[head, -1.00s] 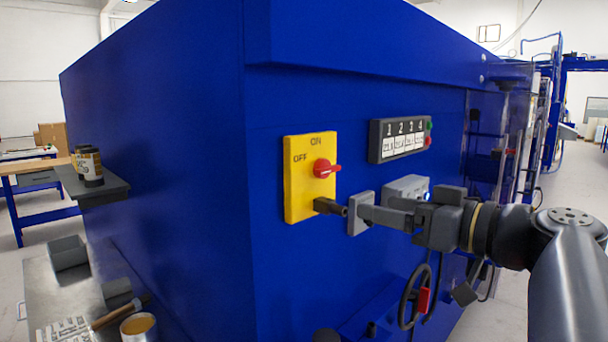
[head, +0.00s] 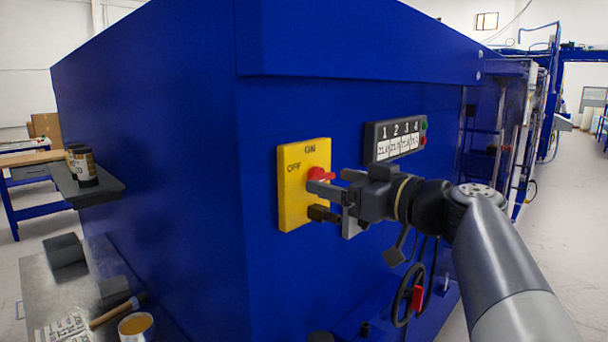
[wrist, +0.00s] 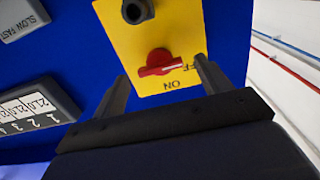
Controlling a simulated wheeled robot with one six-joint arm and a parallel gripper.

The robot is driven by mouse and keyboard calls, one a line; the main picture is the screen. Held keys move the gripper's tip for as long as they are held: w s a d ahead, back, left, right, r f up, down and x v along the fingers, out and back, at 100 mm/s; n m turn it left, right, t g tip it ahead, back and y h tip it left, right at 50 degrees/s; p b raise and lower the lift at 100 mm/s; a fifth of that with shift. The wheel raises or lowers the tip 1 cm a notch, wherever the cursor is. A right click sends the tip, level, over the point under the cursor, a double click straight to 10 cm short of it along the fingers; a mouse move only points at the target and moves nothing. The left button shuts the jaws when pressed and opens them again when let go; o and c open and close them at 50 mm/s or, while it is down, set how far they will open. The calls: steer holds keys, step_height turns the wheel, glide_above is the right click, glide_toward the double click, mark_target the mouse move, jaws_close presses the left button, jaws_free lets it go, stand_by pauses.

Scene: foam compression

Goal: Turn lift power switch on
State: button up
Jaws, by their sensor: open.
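The lift power switch is a red rotary knob (head: 317,173) on a yellow plate (head: 291,200) marked ON at the top and OFF at the left. It sits on the blue machine wall. In the wrist view the plate is upside down, and the red knob (wrist: 158,62) has its handle lying across, level with the OFF label. My gripper (wrist: 162,74) is open, with one finger on each side of the knob and a gap to it. In the head view my gripper (head: 335,182) is in front of the plate and partly covers the knob. I cannot tell whether it touches.
A dark connector (head: 322,213) sticks out low on the yellow plate. A numbered display panel (head: 396,138) is up and right of my gripper. A handwheel (head: 405,297) is below. A shelf with cans (head: 85,168) is at the left.

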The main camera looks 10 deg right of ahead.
steer(key=shift+w+a, duration=0.3)
steer(key=shift+w, duration=0.1)
steer(key=shift+c, duration=0.4)
steer(key=c, duration=0.9)
